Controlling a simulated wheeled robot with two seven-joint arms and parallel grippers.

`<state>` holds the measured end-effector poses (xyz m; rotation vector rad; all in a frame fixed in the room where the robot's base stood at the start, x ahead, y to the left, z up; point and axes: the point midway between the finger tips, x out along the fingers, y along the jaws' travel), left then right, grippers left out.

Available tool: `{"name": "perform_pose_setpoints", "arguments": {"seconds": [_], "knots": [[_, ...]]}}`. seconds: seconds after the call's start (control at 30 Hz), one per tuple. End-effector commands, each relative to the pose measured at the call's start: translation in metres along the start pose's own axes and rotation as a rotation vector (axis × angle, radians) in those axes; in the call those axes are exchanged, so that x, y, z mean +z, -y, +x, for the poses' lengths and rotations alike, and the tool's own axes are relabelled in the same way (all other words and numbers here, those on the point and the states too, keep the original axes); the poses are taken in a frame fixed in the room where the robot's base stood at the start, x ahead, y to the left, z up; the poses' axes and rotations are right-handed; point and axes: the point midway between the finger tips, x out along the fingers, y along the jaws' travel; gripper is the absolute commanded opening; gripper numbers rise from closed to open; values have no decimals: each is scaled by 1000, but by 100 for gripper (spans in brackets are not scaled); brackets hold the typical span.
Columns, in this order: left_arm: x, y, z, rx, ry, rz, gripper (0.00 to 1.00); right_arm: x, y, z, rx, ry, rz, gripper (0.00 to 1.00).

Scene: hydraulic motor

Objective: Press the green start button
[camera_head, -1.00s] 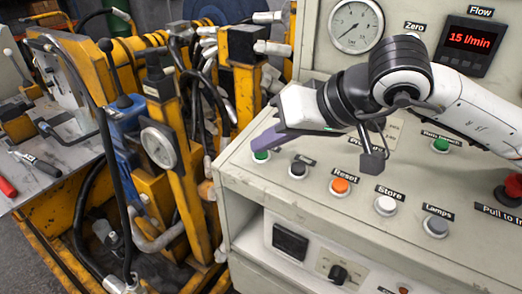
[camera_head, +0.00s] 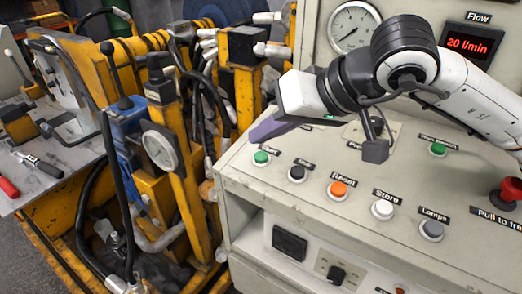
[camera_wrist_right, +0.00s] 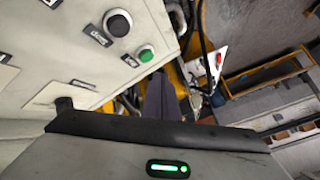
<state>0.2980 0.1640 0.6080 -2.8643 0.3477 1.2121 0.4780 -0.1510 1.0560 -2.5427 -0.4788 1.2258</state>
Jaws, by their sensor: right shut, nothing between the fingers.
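The green start button (camera_head: 261,157) is at the left end of the button row on the beige control panel. Its label above it is small and partly legible. My right gripper (camera_head: 262,130) is shut and empty, with its purple-grey fingertips just above and behind the button, apart from it in the picture. In the right wrist view the green button (camera_wrist_right: 146,54) shows beside the tips of the shut fingers (camera_wrist_right: 159,95), with a visible gap. My left gripper is not in view.
A black button (camera_head: 297,173), an orange Reset button (camera_head: 338,189) and a white Store button (camera_head: 382,209) continue the row. Another green button (camera_head: 437,150) sits farther back. A red knob (camera_head: 509,191) is at the right. The flow display (camera_head: 469,44) reads 20 l/min. Yellow machinery (camera_head: 180,190) stands left.

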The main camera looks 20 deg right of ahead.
Motion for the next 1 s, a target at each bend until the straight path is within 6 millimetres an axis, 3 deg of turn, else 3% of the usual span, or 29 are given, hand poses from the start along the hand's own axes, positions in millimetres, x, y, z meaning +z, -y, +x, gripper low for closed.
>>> {"name": "perform_pose_setpoints", "arguments": {"seconds": [0.3, 1.0], "knots": [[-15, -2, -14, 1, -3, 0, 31, -17, 17, -23, -2, -1, 0, 0], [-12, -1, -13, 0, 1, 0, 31, -17, 17, -23, -1, 0, 0, 0]]}}
